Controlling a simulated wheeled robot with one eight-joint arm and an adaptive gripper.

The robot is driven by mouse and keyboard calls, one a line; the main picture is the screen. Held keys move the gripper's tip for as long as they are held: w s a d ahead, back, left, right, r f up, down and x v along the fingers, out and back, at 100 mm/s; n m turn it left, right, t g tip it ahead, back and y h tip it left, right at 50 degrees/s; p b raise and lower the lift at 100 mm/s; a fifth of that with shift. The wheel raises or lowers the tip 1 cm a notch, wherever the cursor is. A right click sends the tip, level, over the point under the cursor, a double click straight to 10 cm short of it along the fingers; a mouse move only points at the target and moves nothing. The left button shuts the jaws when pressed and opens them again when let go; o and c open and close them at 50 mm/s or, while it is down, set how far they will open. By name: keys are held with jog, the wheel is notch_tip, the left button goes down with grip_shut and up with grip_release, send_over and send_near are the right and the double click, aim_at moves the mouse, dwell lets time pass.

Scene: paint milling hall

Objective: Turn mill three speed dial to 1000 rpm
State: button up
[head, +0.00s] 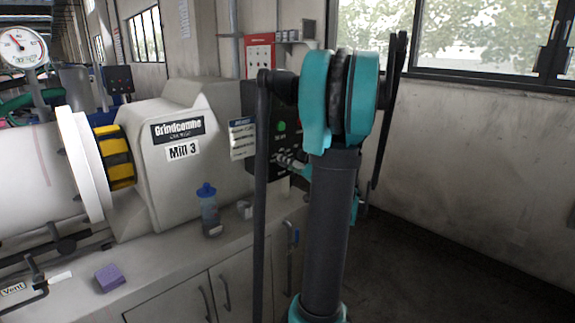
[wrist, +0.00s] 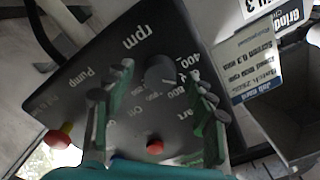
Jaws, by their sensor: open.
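The Mill 3 control panel (head: 281,148) is a dark box beside the mill, partly hidden by my arm in the head view. In the wrist view the panel (wrist: 85,75) appears rotated, with "rpm" lettering near a round dark speed dial (wrist: 160,70). Scale marks such as 400 and 800 show beside the dial; its setting is not clear. My gripper (wrist: 163,80) is open, with one finger on either side of the dial in the picture. I cannot tell whether the fingers touch it. My gripper (head: 289,162) also shows small in front of the panel in the head view.
A red button (wrist: 155,146) and a red-and-yellow emergency stop (wrist: 58,137) are on the panel. A job card (wrist: 246,65) hangs beside it. The mill (head: 190,170), a blue-capped bottle (head: 208,210) and a purple sponge (head: 110,278) are at left. Wall and window are at right.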

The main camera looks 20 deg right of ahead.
jog(key=shift+w+a, duration=0.15)
jog(key=shift+w, duration=0.25)
jog(key=c, duration=1.2)
jog(key=shift+m, duration=0.3)
jog(key=m, duration=1.6)
jog(key=shift+m, duration=0.7)
